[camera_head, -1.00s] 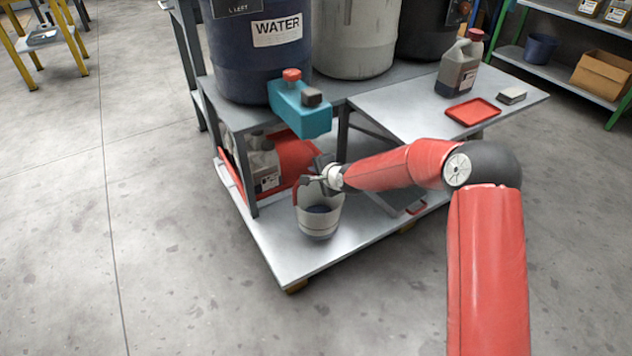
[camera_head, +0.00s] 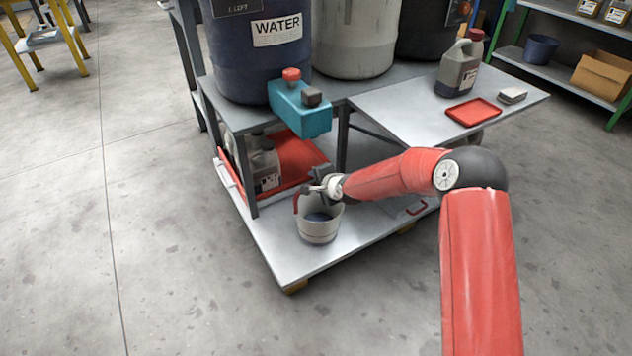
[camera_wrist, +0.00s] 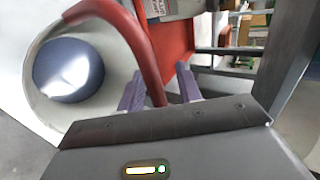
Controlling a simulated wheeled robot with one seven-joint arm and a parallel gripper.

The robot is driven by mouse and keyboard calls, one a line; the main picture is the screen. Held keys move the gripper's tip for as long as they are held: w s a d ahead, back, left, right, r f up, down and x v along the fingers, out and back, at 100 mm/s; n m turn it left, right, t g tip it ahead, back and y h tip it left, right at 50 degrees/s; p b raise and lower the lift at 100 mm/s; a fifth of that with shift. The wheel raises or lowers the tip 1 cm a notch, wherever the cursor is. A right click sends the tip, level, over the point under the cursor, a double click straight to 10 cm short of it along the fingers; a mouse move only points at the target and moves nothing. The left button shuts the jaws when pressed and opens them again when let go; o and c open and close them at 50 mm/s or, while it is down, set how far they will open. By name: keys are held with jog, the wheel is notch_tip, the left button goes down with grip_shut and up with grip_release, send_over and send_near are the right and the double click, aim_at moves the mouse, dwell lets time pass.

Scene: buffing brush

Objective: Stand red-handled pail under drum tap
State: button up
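The pail (camera_head: 319,230) is pale grey with a red handle (camera_head: 296,204) and a dark blue round surface inside. It appears upright on the low grey platform (camera_head: 290,262). It stands below and slightly right of the teal tap block (camera_head: 302,112) with a red knob, in front of the dark blue WATER drum (camera_head: 240,60). My gripper (camera_head: 316,190) is at the pail's rim. In the wrist view the handle (camera_wrist: 140,48) passes between the fingers of my gripper (camera_wrist: 160,88), with a visible gap to the right finger. The pail's inside (camera_wrist: 110,55) also shows there.
A red tray (camera_head: 300,160) and a grey jug (camera_head: 265,168) sit behind the pail under the bench. A bench leg (camera_head: 248,175) stands left of it. The side table (camera_head: 420,110) is above my forearm. The platform's front left is clear.

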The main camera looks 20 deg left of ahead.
jog(key=s+d+r+n+h, duration=0.2)
jog(key=s+d+r, duration=0.45)
jog(key=d, duration=0.35)
jog(key=s+d+r+n+h+p, duration=0.1)
jog(key=s+d+r+n+h, duration=0.15)
jog(key=s+d+r, duration=0.45)
jog(key=s+d+r+n+h, duration=0.1)
jog(key=s+d+r+h, duration=0.25)
jog(key=d+r, duration=0.75)
jog(key=s+d+r+n+g, duration=0.1)
jog(key=s+d, duration=0.5)
jog(key=s, duration=0.4)
jog(key=s+d+r+n, duration=0.1)
jog(key=s+d, duration=0.5)
jog(key=s, duration=0.4)
jog(key=shift+s+r+g, duration=0.4)
